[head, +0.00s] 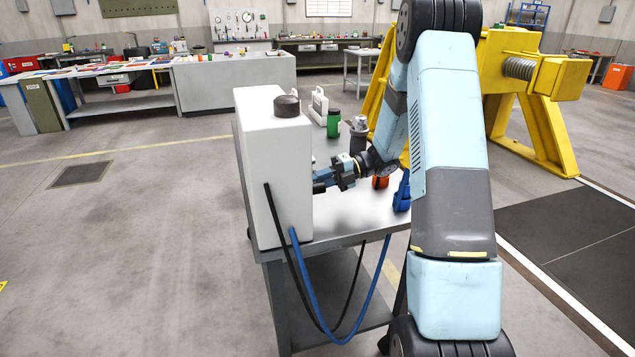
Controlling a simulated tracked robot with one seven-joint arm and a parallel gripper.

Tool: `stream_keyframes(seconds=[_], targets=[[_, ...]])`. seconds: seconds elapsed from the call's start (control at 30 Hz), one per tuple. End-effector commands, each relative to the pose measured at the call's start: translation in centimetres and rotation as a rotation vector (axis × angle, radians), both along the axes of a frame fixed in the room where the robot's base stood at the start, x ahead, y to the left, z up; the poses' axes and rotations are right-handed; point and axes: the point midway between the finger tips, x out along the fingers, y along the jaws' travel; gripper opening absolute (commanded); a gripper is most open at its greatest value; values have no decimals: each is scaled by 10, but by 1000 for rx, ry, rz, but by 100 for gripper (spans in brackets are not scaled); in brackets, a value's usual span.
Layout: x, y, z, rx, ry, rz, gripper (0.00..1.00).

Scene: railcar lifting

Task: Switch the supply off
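A white box (273,150) with a dark round cap (287,106) on top stands upright on the left end of a grey table (345,228). I take it to be the supply. A black hose and a blue hose (330,338) hang from its near side. Its right-hand face is turned mostly away, so any switch there is hidden. My gripper (322,182) is at this right-hand face, about mid-height, pointing left at it. I cannot tell whether it touches the box. The fingers are too small and edge-on to tell whether they are open or holding something.
On the table are a green container (333,123), a white item (318,104), a grey canister (358,134), an orange item (380,182) and a blue item (402,194). A yellow steel frame (550,125) stands behind. The hoses loop below the table edge.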

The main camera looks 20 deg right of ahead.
Motion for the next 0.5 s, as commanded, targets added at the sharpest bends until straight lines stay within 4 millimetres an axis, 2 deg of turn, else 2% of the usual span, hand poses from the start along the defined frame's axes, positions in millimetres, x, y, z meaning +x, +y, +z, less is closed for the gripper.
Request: stream_keyframes(seconds=[0.23, 0.27, 0.4, 0.5], targets=[[2, -3, -2, -4, 0, -9, 0], [2, -3, -2, -4, 0, -9, 22], [1, -4, -2, -3, 0, -9, 34], [1, -3, -1, -2, 0, -8, 34]])
